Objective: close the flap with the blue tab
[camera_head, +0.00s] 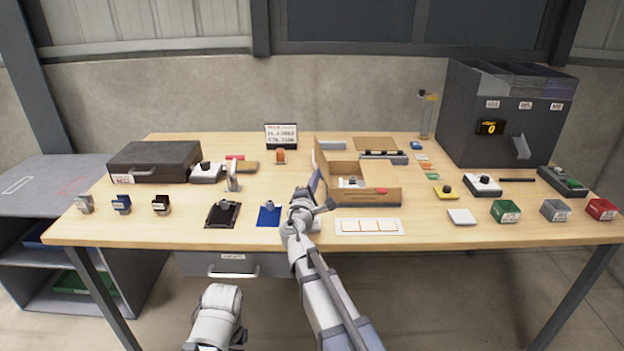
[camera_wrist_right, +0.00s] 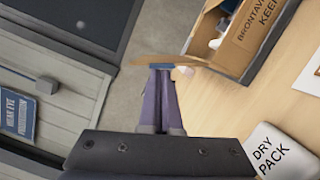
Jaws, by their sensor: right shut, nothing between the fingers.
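An open cardboard box (camera_head: 365,194) stands near the front middle of the table. It also shows at the upper right of the wrist view (camera_wrist_right: 246,38). A tan flap (camera_head: 319,154) stands up along the box's left side. My right gripper (camera_head: 316,181) is at that flap's outer side, with its purple fingers shut and empty. In the wrist view the fingertips (camera_wrist_right: 162,68) are at a thin cardboard edge (camera_wrist_right: 140,61); contact is hard to tell. A small bluish patch shows at the fingertips, but I cannot tell whether it is the tab. My left gripper is out of view.
A white packet (camera_wrist_right: 275,152) shows at the wrist view's lower right.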

